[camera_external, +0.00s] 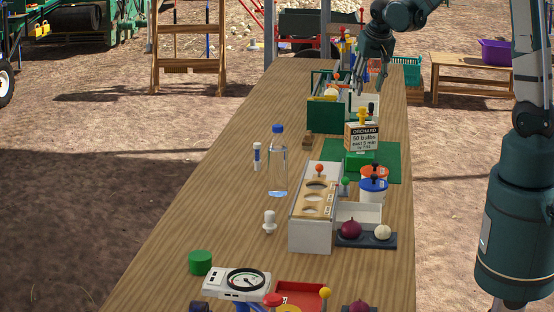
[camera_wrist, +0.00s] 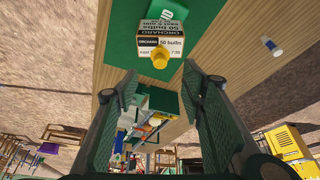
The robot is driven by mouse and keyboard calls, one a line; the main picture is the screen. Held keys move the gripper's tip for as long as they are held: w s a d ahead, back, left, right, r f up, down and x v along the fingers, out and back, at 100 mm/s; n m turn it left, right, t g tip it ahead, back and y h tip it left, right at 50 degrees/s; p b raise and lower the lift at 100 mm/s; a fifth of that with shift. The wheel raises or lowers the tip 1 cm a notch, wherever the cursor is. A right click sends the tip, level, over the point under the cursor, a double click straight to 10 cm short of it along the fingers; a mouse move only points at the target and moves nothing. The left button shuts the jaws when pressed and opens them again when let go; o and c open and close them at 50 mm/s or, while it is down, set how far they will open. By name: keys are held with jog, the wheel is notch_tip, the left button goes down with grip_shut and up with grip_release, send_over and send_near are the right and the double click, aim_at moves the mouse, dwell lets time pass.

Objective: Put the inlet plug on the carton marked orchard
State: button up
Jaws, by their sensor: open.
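The carton marked orchard (camera_external: 361,138) stands upright beyond the middle of the table, at a green mat (camera_external: 390,160). A yellow knob-shaped piece (camera_external: 362,115) sits on its top; in the wrist view the yellow piece (camera_wrist: 160,60) shows against the carton (camera_wrist: 160,42). No label shows which piece is the inlet plug, so I cannot tell if it is this one. A white plug-like piece (camera_external: 270,221) stands on the table left of the wooden-topped holder. My gripper (camera_external: 370,82) is open and empty, raised beyond the carton; its fingers (camera_wrist: 160,72) are spread in the wrist view.
A clear bottle (camera_external: 278,165) and a holed holder (camera_external: 314,215) stand mid-table. Lidded jars (camera_external: 373,188) and an onion tray (camera_external: 366,240) are right of the holder. A green crate (camera_external: 325,113) is beyond the carton. The table's left strip is mostly clear.

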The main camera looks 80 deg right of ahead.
dwell(0.7)
jog(key=w+a+r+n+t+y, duration=0.1)
jog(key=a+r+n, duration=0.3)
jog(key=a, duration=0.9)
jog(key=w+a+r+n+t, duration=0.15)
jog(key=a+r, duration=0.45)
jog(key=a, duration=0.6)
jog(key=s+a+r+n+t+y, duration=0.1)
jog(key=s+a+n, duration=0.3)
jog(key=a, duration=0.7)
jog(key=s+a+r+n+t+y, duration=0.1)
jog(key=s+a+n+t+y, duration=0.1)
jog(key=s+a+n, duration=0.2)
jog(key=s+a, duration=0.3)
jog(key=a, duration=0.4)
jog(key=shift+a+r, duration=0.35)
jog(key=shift+a, duration=0.05)
